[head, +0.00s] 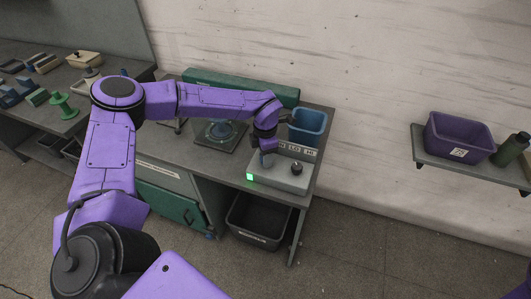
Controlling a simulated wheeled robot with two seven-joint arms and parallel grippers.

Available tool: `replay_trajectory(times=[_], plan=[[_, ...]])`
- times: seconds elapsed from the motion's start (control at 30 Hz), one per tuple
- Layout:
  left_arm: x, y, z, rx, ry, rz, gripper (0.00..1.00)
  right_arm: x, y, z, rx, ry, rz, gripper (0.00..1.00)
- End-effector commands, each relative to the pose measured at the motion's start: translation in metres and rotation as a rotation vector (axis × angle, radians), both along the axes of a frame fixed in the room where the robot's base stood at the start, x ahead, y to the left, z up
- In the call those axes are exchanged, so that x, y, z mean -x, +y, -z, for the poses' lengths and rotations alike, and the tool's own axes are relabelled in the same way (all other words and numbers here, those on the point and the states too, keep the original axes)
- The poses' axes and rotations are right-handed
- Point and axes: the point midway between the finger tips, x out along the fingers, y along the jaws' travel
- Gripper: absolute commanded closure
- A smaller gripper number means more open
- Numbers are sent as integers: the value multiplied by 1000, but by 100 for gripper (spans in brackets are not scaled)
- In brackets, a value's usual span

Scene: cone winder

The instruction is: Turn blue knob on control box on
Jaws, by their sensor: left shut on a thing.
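The grey control box (276,179) sits on the right end of the workbench, with a lit green lamp (250,177) on its front and a black knob (296,169) on the right of its top. A label strip behind it reads "LO" and "HI", with its left part covered. My left gripper (266,158) points down onto the left part of the box top, shut on the blue knob there. The fingers hide the knob almost wholly, so its turn angle cannot be told. My right gripper is not in view.
A blue bin (307,127) stands right behind the box. A round device on a dark plate (221,134) and a long green case (240,86) are left of it. A dark bin (258,221) sits below. A wall shelf (455,165) at right holds a purple bin (457,137).

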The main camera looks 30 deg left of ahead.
Motion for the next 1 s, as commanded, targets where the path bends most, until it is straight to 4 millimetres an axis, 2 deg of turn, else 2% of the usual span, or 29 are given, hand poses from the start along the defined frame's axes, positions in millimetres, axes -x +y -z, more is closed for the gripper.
replay_trajectory(times=[0.3, 0.7, 0.73, 0.8, 1.0], plan=[[-1, 0, -1, 0, -3, 68, 89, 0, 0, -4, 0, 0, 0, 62], [-1, 0, -1, -1, -3, 74, 89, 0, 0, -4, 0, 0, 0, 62], [-1, 0, -1, -1, -3, 74, 52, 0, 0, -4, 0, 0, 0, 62], [-1, 0, -1, -1, -3, 74, 33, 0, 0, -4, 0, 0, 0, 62], [-1, 0, 0, 0, -1, 73, 33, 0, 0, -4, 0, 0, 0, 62]])
